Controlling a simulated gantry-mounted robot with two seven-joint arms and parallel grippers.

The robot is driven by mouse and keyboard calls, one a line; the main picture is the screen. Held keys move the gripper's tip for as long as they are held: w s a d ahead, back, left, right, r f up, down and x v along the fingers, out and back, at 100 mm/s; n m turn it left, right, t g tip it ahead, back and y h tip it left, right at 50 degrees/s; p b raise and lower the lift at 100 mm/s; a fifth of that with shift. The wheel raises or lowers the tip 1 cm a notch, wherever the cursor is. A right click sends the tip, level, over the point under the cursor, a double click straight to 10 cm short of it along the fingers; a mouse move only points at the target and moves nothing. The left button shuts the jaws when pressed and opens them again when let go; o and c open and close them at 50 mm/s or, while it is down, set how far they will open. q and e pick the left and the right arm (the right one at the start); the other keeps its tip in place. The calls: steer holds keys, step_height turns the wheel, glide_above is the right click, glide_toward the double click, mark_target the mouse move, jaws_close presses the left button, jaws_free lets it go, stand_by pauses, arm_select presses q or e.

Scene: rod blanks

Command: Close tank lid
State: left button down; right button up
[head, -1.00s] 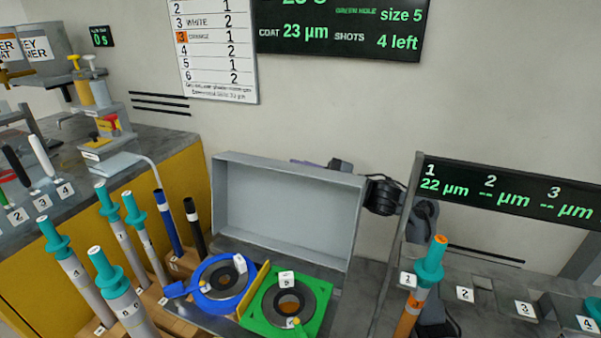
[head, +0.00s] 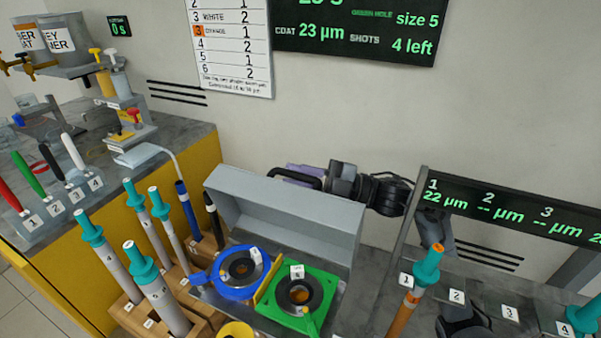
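The grey tank lid (head: 285,205) stands behind the tank at the centre, tilted forward over it. The tank's top carries a blue ring plate (head: 227,284) and a green square plate (head: 283,317), both with round holes and still uncovered. My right gripper (head: 303,172) is behind the lid's upper edge, its arm coming in from the right. A black bar-shaped handle (head: 283,173) shows beside the gripper there. The fingers are mostly hidden, so I cannot tell whether they grip it. My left gripper is not in view.
Several teal-capped rods (head: 155,285) stand in wooden blocks left of the tank. An orange rod (head: 413,290) with a teal cap stands in a rack at right, under a display (head: 510,215). Numbered handles line the left bench (head: 110,180).

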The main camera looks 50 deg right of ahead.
steer(key=o, duration=0.3)
steer(key=shift+o, duration=0.2)
steer(key=shift+d+f, duration=0.1)
steer(key=shift+d, duration=0.05)
